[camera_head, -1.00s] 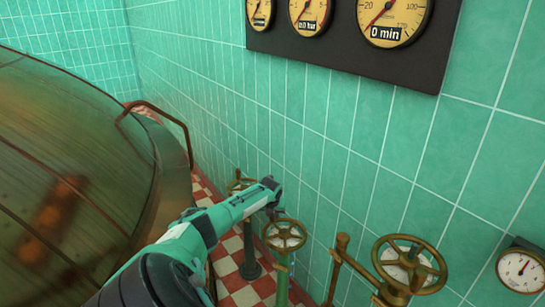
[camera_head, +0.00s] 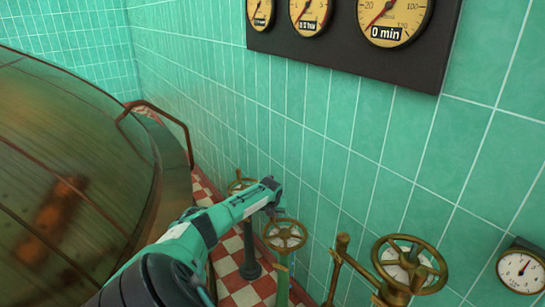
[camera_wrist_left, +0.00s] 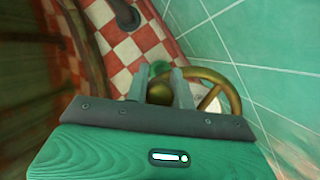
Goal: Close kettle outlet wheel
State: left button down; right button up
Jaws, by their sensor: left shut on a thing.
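A brass handwheel (camera_head: 286,235) with spokes stands on a green pipe near the wall in the head view. It also shows in the left wrist view (camera_wrist_left: 237,98), with its rim curving to the right of my fingers. My left gripper (camera_head: 274,212) reaches over the wheel's far left side. In the left wrist view my left gripper (camera_wrist_left: 159,76) has one finger on each side of a rounded brass part of the wheel and is shut on it. The fingertips are small in the head view. No label shows which wheel is the outlet wheel. My right gripper is not in view.
Another brass wheel (camera_head: 240,184) stands behind my left arm. A larger brass wheel (camera_head: 409,265) is at the right, beside a brass pipe (camera_head: 338,262). A big copper kettle (camera_head: 70,170) fills the left. The tiled wall (camera_head: 330,150) is close behind the wheels.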

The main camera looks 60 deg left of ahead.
pick_arm(q)
jog(key=shift+w+d+f, duration=0.25)
jog(key=shift+d, duration=0.3)
jog(key=c, duration=1.4)
grip_release()
jog(key=shift+o, duration=1.1)
jog(key=shift+w+d+r, duration=0.1)
jog(key=shift+d+r, duration=0.05)
jog(key=shift+d, duration=0.05)
jog(key=shift+a, duration=0.1)
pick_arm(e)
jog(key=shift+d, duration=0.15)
pick_arm(q)
jog(key=shift+s+a+r, duration=0.2)
jog(key=shift+s+r, duration=0.2)
jog(key=shift+r, duration=0.4)
jog(key=p+v, duration=0.1)
jog(key=v, duration=1.1)
jog(key=shift+d, duration=0.2)
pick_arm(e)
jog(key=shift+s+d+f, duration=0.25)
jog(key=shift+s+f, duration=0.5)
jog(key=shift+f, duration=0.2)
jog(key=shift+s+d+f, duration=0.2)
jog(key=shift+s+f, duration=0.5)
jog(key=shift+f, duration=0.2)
pick_arm(q)
jog(key=shift+w+r, duration=0.1)
jog(key=shift+r, duration=0.05)
